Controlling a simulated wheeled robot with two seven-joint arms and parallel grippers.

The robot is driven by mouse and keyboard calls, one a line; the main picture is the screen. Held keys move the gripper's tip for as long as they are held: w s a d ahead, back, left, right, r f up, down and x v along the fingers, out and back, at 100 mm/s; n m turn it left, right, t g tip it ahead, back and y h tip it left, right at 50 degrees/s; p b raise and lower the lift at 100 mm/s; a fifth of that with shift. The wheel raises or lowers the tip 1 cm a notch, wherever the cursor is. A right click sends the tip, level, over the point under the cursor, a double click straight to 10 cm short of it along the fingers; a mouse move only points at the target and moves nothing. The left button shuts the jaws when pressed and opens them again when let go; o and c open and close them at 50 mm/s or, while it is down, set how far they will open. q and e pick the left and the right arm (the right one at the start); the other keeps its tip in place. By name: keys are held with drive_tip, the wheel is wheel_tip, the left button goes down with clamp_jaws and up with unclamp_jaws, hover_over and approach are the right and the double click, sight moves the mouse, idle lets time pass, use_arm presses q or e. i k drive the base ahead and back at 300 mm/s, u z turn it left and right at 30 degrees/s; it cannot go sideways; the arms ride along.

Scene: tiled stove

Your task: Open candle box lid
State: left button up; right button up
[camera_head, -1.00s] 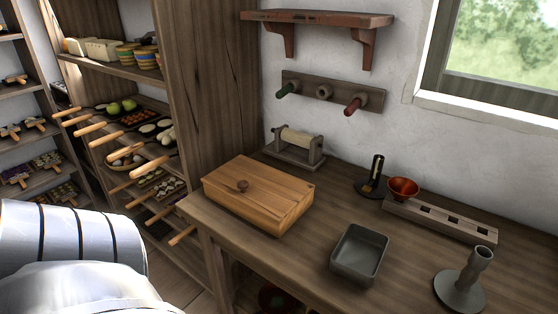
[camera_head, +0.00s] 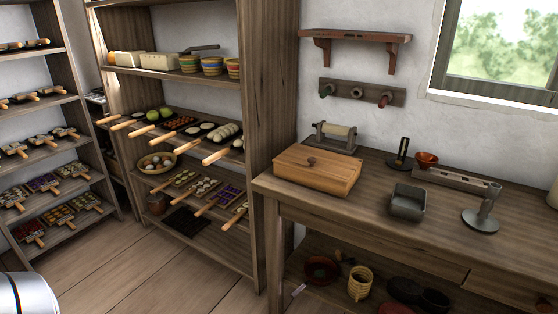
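The candle box (camera_head: 318,171) is a light wooden box on the left end of the wooden table (camera_head: 420,228). Its lid (camera_head: 300,164) lies flat and closed on top, with a small dark round knob (camera_head: 311,161) near the middle. Neither of my grippers shows in the head view. Only a white and grey piece of my own body is at the lower left corner.
Behind the box stands a spool holder (camera_head: 335,137). To its right are a grey metal tray (camera_head: 408,202), a dark upright holder (camera_head: 402,155), a red bowl (camera_head: 427,160) and a grey candlestick (camera_head: 483,212). A loaded shelf (camera_head: 262,150) stands left of the table. The floor in front is clear.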

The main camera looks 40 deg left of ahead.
sight(341, 169)
drive_tip(key=u, duration=1.3)
drive_tip(key=i, duration=0.4)
